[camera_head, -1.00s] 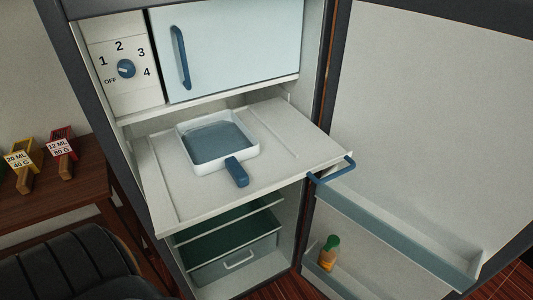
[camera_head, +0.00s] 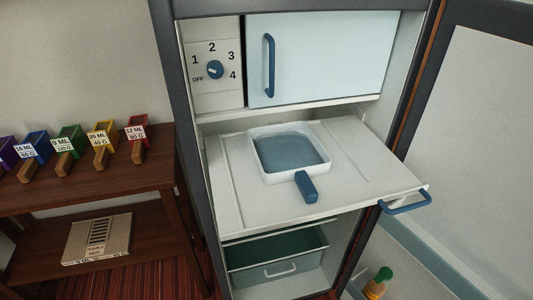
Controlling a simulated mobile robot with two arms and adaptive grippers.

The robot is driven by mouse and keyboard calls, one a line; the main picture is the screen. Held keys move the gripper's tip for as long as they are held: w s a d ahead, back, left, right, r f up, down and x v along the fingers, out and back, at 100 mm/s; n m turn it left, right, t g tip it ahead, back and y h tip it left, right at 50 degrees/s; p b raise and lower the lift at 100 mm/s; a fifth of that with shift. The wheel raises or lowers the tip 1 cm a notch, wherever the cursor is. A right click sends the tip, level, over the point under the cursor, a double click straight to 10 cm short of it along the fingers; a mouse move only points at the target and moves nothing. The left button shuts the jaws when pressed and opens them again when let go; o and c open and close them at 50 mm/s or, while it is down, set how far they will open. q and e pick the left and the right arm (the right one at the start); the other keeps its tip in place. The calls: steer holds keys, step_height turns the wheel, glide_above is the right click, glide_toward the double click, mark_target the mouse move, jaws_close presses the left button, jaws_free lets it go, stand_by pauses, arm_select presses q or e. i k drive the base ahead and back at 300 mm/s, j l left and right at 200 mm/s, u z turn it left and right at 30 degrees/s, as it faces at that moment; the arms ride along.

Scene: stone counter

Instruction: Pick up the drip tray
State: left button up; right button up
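The drip tray (camera_head: 262,165) is a white square pan with blue liquid or a blue floor inside. Its short blue handle (camera_head: 307,187) points toward me and to the right. It sits on a pale pulled-out shelf (camera_head: 250,205) in the open fridge, below the closed freezer door (camera_head: 325,60). Neither of my grippers is in view, and nothing touches the tray.
The shelf has a blue handle (camera_head: 404,203) at its right front corner. The fridge door (camera_head: 480,140) stands open at right, with a bottle (camera_head: 378,284) low in it. A wooden table (camera_head: 100,180) with coloured scoops stands at left. A drawer (camera_head: 275,262) lies below the shelf.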

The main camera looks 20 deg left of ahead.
mark_target(282, 152)
steer(key=u, duration=3.65)
steer(key=z, duration=0.85)
steer(key=k+z, duration=0.1)
steer(key=z, duration=0.35)
steer(key=l+z, duration=0.1)
steer(key=z, duration=1.2)
steer(key=l+z, duration=0.15)
steer(key=z, duration=0.3)
steer(key=k+j+u, duration=0.1)
steer(key=k+u, duration=0.25)
steer(key=k, duration=0.35)
